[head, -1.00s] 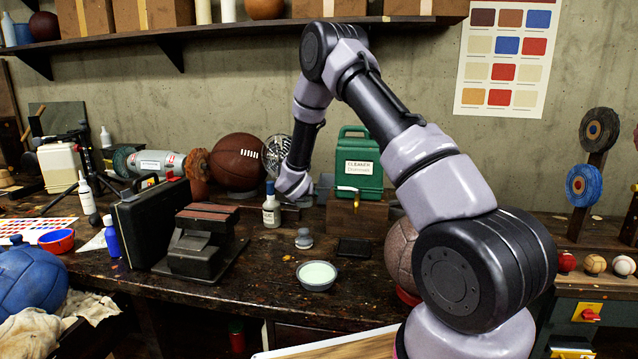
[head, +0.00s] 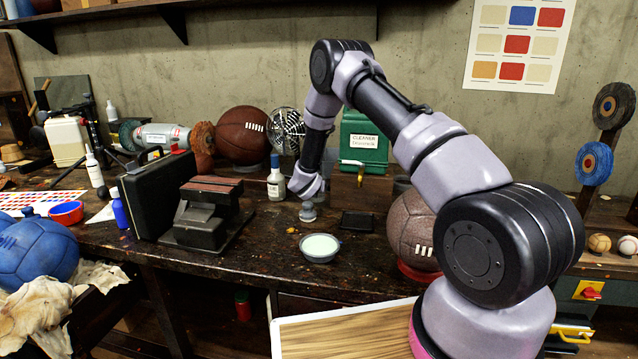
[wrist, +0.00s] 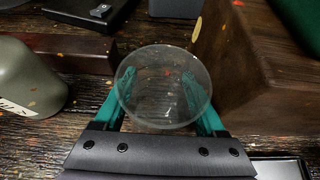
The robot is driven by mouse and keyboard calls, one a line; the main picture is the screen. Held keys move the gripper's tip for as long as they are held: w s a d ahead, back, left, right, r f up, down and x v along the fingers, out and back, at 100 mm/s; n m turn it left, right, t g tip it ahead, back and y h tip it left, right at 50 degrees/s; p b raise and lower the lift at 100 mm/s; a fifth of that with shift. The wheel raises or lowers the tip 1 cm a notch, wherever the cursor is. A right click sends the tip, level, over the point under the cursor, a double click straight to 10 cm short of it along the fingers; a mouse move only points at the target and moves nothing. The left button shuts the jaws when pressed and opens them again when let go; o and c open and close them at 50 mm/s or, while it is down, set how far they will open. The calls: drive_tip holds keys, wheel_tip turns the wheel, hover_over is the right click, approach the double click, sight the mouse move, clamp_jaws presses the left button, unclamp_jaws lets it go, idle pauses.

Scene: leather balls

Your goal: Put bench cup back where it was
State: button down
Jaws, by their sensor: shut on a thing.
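The bench cup, as I take it, is a small greyish, see-through round vessel (head: 307,214) on the dark workbench (head: 262,262), behind the bowl of pale green liquid. My gripper (head: 308,201) points down over it. In the wrist view the cup's clear round rim (wrist: 165,60) shows between my teal fingers (wrist: 165,95), which are shut on its sides. The cup looks upright and at bench height; whether its base touches the bench cannot be told.
The bowl (head: 320,249) stands just in front. A labelled bottle (head: 276,183) is close behind left, and a dark flat tray (head: 357,222) lies to the right. A brown ball (head: 412,230) sits further right.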

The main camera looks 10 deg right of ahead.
drive_tip(key=shift+f, duration=0.4)
drive_tip(key=shift+f, duration=0.35)
drive_tip(key=shift+f, duration=0.2)
